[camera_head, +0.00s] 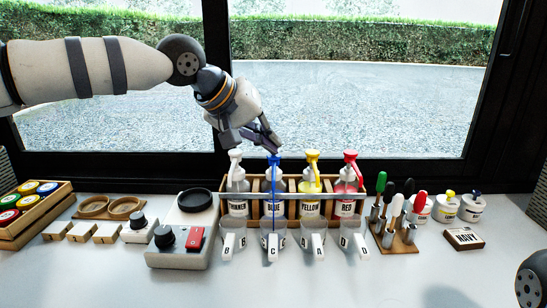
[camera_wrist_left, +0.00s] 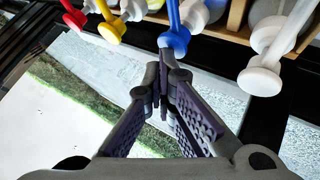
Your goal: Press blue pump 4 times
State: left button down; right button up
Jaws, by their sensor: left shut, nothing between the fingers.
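The blue pump (camera_head: 274,161) tops the bottle labelled BLUE (camera_head: 273,206) in a wooden rack (camera_head: 255,211). A thin blue stem or stream line shows below it, down to a clear cup (camera_head: 272,243). My left gripper (camera_head: 274,148) is shut and empty, its fingertips right at the top of the blue pump head. In the left wrist view the shut fingertips (camera_wrist_left: 163,58) are beside the blue pump's head (camera_wrist_left: 174,42); whether they touch it I cannot tell. My right gripper is not in view.
White (camera_head: 236,156), yellow (camera_head: 312,157) and red (camera_head: 350,157) pumps stand close by in the same rack. Several clear cups stand in front. A scale-like device (camera_head: 184,246) is left; a tool stand (camera_head: 395,240) and small jars (camera_head: 446,206) are right. The front table is clear.

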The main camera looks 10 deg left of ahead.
pick_arm(q)
jog(key=shift+f, duration=0.1)
jog(key=shift+r, duration=1.25)
notch_tip(320, 180, up, 6)
jog(key=shift+p, duration=0.35)
